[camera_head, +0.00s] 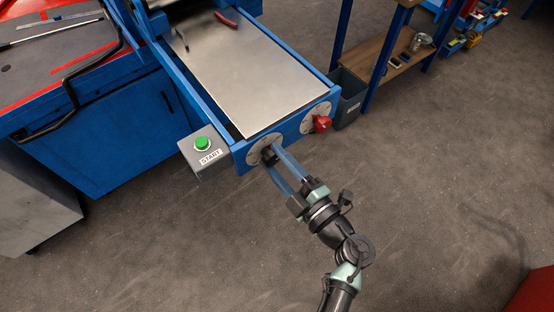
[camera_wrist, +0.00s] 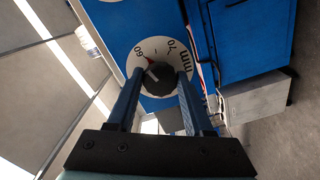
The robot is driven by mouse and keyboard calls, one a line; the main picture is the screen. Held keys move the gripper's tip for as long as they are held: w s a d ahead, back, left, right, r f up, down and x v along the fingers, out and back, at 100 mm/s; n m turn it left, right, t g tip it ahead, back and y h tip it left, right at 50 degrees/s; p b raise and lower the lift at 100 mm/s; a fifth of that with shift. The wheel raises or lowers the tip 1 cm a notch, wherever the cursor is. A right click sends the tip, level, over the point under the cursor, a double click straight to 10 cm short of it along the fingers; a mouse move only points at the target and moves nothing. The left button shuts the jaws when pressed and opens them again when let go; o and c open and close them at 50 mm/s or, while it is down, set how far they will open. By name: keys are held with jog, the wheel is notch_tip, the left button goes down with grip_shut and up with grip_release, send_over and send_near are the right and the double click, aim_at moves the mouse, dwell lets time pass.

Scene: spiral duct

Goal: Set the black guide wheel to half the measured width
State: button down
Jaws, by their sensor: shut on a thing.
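The black guide wheel (camera_wrist: 158,80) is a dark knob in front of a pale round dial (camera_wrist: 150,50) marked 60, 70 and mm in the wrist view. A red mark shows on the dial between the wheel and the 60. My gripper (camera_wrist: 160,88) is shut on the wheel, one blue finger on each side. In the head view the wheel (camera_head: 268,153) sits on the left dial of the blue frame's front end, between the fingertips of my gripper (camera_head: 272,156). The wheel's exact setting is hard to read.
A red knob (camera_head: 321,123) sits on the right dial. A green START button (camera_head: 202,143) is on a grey box left of my gripper.

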jog(key=shift+c, duration=1.5)
grip_release()
jog(key=shift+s+d, duration=0.1)
jog(key=b+v, duration=0.2)
jog(key=v, duration=1)
jog(key=shift+s+d, duration=0.2)
jog(key=shift+s, duration=0.15)
